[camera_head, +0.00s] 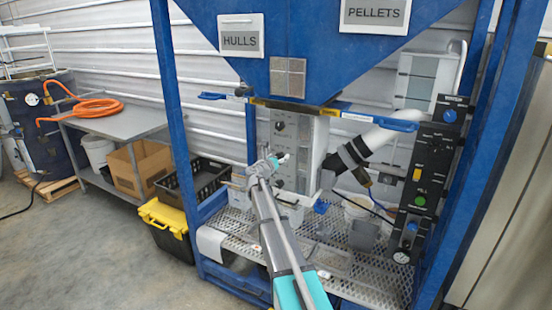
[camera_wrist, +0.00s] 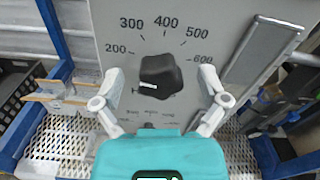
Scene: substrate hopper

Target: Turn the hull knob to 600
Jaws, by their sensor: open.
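The black hull knob (camera_wrist: 160,76) sits on a grey panel (camera_wrist: 215,30) in the wrist view. Printed numbers run from 200 at left over 300, 400 and 500 to 600 (camera_wrist: 201,58) at right. The knob's white mark is at its lower left, below the 200 side and away from 600. My gripper (camera_wrist: 162,74) is open, with one finger on each side of the knob in the picture; contact cannot be told. The label below the knob is partly hidden. In the head view the knob (camera_head: 279,125) shows small on the panel, above my gripper (camera_head: 274,161).
A raised strip (camera_wrist: 262,52) stands right of the dial. More dial printing (camera_wrist: 150,125) shows below the knob, partly hidden by my gripper. Blue frame posts (camera_head: 172,120) flank the hopper. A black control panel (camera_head: 432,170) is at right, and a perforated shelf (camera_head: 350,270) lies below.

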